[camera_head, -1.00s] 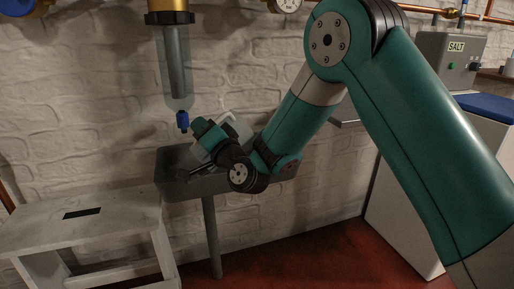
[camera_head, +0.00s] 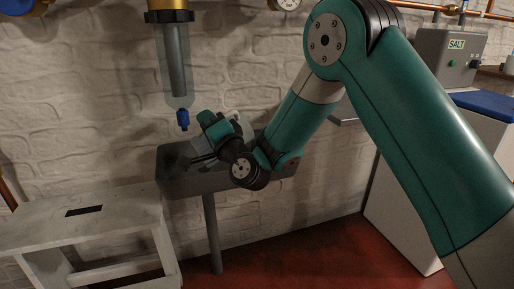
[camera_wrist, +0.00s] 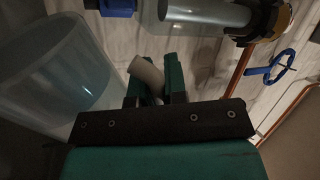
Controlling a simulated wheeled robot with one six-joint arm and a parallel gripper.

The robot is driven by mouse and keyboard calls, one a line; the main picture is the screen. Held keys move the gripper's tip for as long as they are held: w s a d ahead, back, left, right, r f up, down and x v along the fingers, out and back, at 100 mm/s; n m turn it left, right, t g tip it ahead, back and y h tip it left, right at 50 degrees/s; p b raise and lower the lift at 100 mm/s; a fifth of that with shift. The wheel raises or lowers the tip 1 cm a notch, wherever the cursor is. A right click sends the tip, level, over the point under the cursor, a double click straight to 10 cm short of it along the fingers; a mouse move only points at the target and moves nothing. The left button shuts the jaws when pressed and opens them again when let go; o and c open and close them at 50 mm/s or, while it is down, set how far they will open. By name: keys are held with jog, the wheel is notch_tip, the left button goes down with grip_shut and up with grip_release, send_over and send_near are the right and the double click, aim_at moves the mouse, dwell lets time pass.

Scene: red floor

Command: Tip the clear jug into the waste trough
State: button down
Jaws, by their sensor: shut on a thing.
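The clear jug (camera_wrist: 68,72) is large at the left of the wrist view, with its open mouth in sight. My gripper (camera_wrist: 152,85) is shut on its pale handle, which shows between the green fingers. In the head view the jug (camera_head: 243,127) is tilted and largely hidden behind my wrist. My gripper also shows in the head view (camera_head: 201,160), above the waste trough. The grey trough (camera_head: 178,185) is fixed along the wall on a post; my wrist covers part of it. I cannot tell whether the jug holds liquid.
A clear filter housing with a blue tap (camera_head: 183,119) hangs just above left of my gripper. A white step stool (camera_head: 110,222) stands left of the trough. A grey box marked SALT (camera_head: 449,58) is at the right. Red floor (camera_head: 300,260) lies below.

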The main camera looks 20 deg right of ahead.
jog(key=shift+d+r+m, duration=0.1)
jog(key=shift+d+m, duration=0.1)
jog(key=shift+m, duration=0.2)
dwell(0.4)
jog(key=shift+w+d+r+m+t+h, duration=0.15)
jog(key=shift+d+r+m+t+h, duration=0.15)
jog(key=shift+d+r+m, duration=0.25)
jog(key=shift+w+d+r+m+t+h, duration=0.1)
jog(key=shift+d+r+m+t+h, duration=0.25)
jog(key=shift+d+m, duration=0.4)
dwell(1.5)
jog(key=shift+w+d+r+m+h+p, duration=0.2)
jog(key=shift+d+r+m+h+p, duration=0.45)
jog(key=shift+d+m, duration=0.55)
dwell(1.5)
